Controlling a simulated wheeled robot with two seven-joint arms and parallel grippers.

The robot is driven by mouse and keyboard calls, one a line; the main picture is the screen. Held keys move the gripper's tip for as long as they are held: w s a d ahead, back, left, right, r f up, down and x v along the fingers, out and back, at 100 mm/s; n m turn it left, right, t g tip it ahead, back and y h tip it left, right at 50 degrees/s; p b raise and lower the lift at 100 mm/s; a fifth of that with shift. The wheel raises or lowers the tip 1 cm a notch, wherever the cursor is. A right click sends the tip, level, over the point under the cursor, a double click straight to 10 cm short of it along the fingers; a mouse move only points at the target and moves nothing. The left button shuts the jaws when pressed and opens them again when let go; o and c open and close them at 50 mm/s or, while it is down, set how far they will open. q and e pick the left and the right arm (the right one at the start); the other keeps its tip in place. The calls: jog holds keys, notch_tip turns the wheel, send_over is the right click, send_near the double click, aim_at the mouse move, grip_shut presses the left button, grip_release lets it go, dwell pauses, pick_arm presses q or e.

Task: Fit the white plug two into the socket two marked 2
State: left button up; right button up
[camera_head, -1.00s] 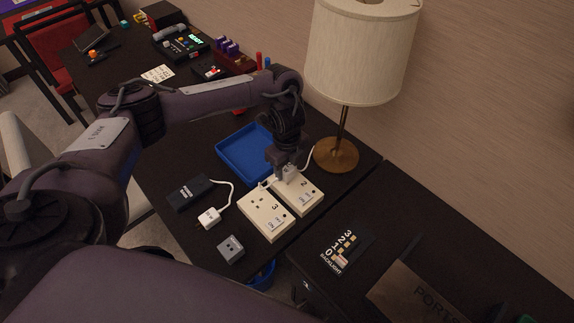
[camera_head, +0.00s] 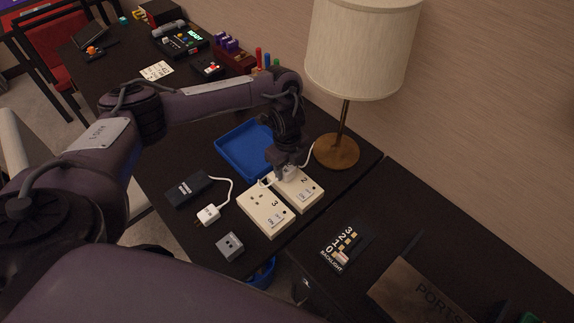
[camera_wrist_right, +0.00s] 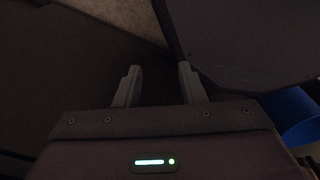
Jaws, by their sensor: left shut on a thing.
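Socket two (camera_head: 305,193), a cream block marked 2, stands on the dark desk beside the blue tray. My left gripper (camera_head: 284,174) is right over its far-left end, pointing down and shut on a white plug. The fingers hide most of this plug, so I cannot tell whether its pins are in the holes. A white cord runs from there toward the lamp. A similar block marked 3 (camera_head: 264,212) sits alongside, with bare holes showing. In the right wrist view my right gripper (camera_wrist_right: 156,86) is open and empty, its fingers apart.
Another white plug (camera_head: 208,214) lies on the desk, corded to a black box (camera_head: 189,189). A grey cube (camera_head: 230,246) sits near the front edge. The lamp (camera_head: 337,151) stands close behind socket two, the blue tray (camera_head: 232,156) to its left.

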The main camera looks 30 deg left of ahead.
pick_arm(q)
jog(key=shift+f+b, duration=0.35)
jog(key=shift+f, duration=0.25)
jog(key=o, duration=1.2)
jog(key=shift+c, duration=0.2)
jog(key=shift+r, duration=0.1)
jog(key=shift+r, duration=0.35)
notch_tip(320, 180, up, 7)
jog(key=shift+p, duration=0.9)
jog(key=shift+f, duration=0.1)
